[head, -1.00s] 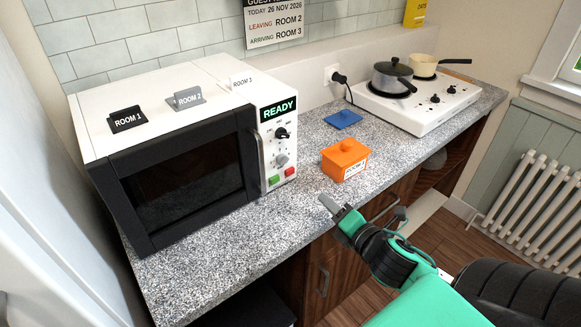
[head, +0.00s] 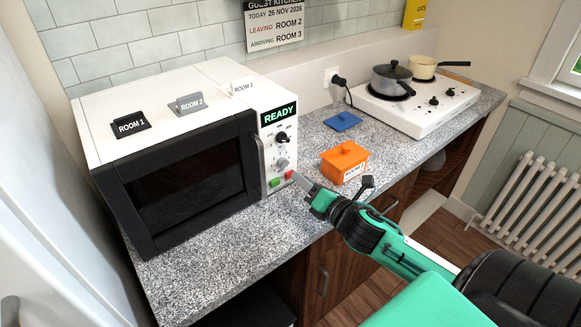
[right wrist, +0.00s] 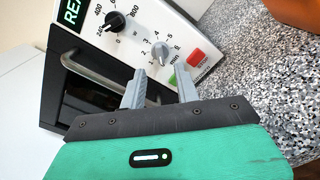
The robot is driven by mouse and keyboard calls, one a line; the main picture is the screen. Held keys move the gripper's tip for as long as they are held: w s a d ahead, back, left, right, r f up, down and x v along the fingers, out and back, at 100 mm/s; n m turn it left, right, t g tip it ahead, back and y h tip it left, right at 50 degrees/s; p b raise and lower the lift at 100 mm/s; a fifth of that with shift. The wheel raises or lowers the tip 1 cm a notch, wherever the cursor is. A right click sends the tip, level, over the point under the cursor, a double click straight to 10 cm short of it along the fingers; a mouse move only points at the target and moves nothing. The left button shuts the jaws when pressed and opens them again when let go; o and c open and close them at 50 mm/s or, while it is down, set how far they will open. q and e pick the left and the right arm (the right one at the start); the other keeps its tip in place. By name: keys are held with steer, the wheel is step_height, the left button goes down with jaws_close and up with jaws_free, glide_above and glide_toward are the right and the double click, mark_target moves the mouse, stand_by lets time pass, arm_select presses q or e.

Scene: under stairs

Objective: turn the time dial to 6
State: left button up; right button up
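The white microwave (head: 190,85) stands on the counter at left, its display (head: 278,115) reading READY. The time dial is the lower, grey knob (head: 282,163) on its control panel. In the right wrist view, this time dial (right wrist: 161,52) has numbers up to 6 around it; its pointer is too small to read surely. My right gripper (head: 299,178) is in front of the panel's lower part. In the right wrist view my right gripper (right wrist: 160,72) is open and empty, its fingertips just short of the dial, apparently not touching. My left gripper is not in view.
The black power dial (right wrist: 116,21) is above the time dial. Green (head: 275,182) and red (head: 289,174) buttons lie below it. An orange lidded box (head: 343,165) stands right of the microwave. A hob with pots (head: 420,110) is farther right.

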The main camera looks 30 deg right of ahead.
mark_target(286, 166)
steer(key=shift+w+a+p, duration=0.15)
steer(key=shift+w+p, duration=0.15)
steer(key=shift+w, duration=1.2)
steer(key=shift+w+a+p, duration=0.1)
steer(key=shift+w+p, duration=0.2)
steer(key=shift+w, duration=1.15)
steer(key=shift+c, duration=0.2)
steer(key=c, duration=0.6)
